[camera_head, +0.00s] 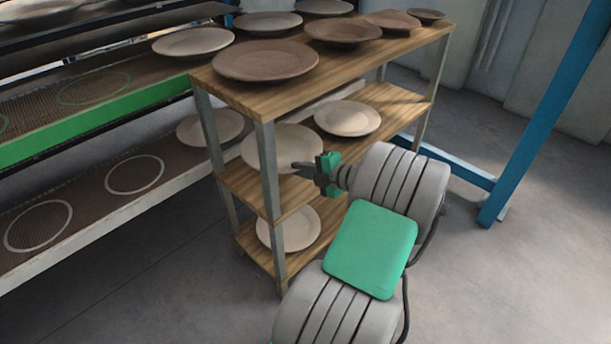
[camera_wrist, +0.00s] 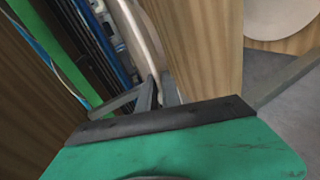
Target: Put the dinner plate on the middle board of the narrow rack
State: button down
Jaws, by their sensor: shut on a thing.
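The narrow rack is a wooden shelf unit with grey metal posts; its middle board (camera_head: 402,106) is at mid-height. A large pale dinner plate (camera_head: 273,147) lies flat at the left end of the middle board, partly behind the front post. My gripper (camera_head: 297,167) is shut on this plate's near rim. In the wrist view, the plate (camera_wrist: 147,38) shows as a thin pale edge running down to my gripper (camera_wrist: 158,92). I cannot tell whether the plate touches the board or hovers just above it.
Another pale plate (camera_head: 347,118) is beside it on the middle board. Several brown plates, including a large one (camera_head: 265,61), cover the top board. A plate (camera_head: 289,229) lies on the bottom board. A larger rack with a green edge (camera_head: 95,124) stands left.

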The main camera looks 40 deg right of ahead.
aim_at(301, 189)
jog(key=shift+f+b, duration=0.65)
jog(key=shift+f, duration=1.55)
jog(key=c, duration=1.8)
grip_release()
jog(key=shift+r, duration=0.25)
jog(key=shift+p+v, duration=1.6)
jog(key=shift+v, duration=4.4)
jog(key=shift+a+f, duration=0.1)
jog(key=shift+f, duration=0.15)
